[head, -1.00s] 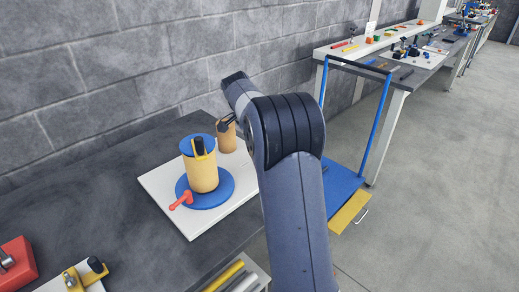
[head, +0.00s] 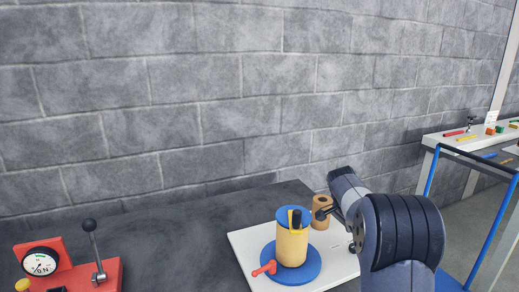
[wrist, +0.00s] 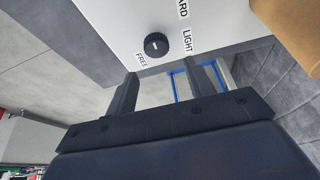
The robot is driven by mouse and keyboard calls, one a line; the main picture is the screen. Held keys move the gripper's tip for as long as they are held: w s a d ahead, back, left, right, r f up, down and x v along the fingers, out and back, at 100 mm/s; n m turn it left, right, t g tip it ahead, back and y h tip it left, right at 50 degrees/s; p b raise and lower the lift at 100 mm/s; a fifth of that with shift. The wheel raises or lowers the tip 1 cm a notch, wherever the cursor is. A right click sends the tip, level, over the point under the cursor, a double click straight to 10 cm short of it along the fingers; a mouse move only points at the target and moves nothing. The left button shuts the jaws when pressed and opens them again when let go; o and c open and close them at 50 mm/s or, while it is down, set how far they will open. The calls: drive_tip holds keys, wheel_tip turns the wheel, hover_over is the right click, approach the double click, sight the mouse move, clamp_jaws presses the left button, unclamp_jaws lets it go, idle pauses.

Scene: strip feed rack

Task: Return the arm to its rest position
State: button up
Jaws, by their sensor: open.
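My gripper (head: 327,211) is at the right of the head view, at the end of my dark grey arm. It is beside a tan roll (head: 320,205) with a dark hole in its top, and partly overlaps it. In the wrist view the two dark fingers of my gripper (wrist: 160,85) stand apart with nothing between them. A black knob (wrist: 157,44) on a white plate lies beyond the fingers, with the words FREE and LIGHT near it. Part of a tan surface, likely the roll, fills the upper right corner there.
A yellow cylinder (head: 292,247) with a blue top stands on a blue disc with a red handle, on a white board (head: 247,243). A red gauge unit (head: 105,272) with a lever stands at left. The dark bench (head: 180,235) between is clear. A blue frame (head: 489,232) stands at right.

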wheel_tip(320, 180, down, 4)
drive_tip(key=shift+f, duration=0.15)
idle(0.6)
